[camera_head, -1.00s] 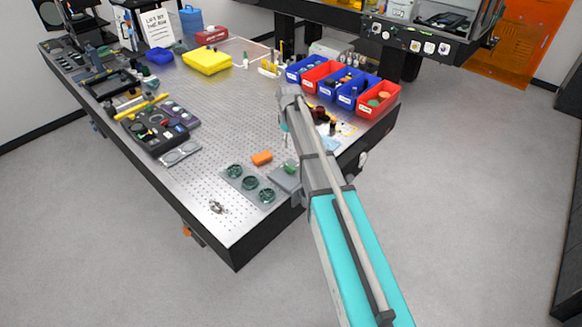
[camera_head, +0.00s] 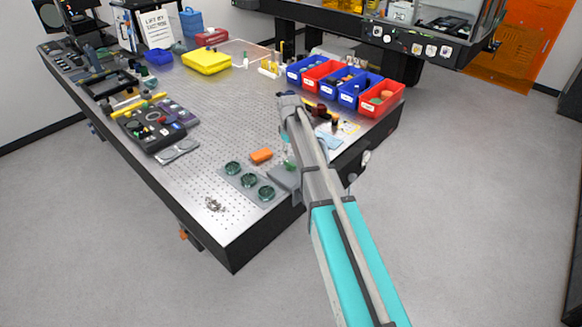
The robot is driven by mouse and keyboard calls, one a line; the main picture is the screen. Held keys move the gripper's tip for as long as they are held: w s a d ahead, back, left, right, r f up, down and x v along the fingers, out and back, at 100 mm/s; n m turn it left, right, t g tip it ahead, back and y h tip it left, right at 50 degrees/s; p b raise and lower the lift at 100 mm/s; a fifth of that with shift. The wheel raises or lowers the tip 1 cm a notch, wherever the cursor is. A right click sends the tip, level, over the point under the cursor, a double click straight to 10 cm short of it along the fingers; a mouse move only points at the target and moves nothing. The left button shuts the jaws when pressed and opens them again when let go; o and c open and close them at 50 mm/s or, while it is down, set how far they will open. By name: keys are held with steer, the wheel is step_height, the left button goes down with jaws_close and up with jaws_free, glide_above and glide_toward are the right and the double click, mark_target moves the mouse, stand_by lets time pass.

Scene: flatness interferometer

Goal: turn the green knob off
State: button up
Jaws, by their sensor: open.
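A small green piece (camera_head: 289,164), which looks like the green knob, shows at the top of a grey box (camera_head: 284,178) near the table's right edge. My arm partly covers this spot, and I cannot tell how the knob is turned. My gripper (camera_head: 287,151) hangs from the wrist beside my forearm, just above and behind the green piece in the picture. It is small and partly hidden, with its jaws open and nothing seen in them. I cannot tell whether it touches the knob.
A black control box (camera_head: 155,126) stands further left. Red and blue bins (camera_head: 345,85) line the far right edge. The perforated table (camera_head: 215,130) is bare mid-left.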

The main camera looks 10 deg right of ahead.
mark_target(290, 163)
steer(key=shift+f+b, duration=2.65)
steer(key=shift+f, duration=0.25)
jaws_close()
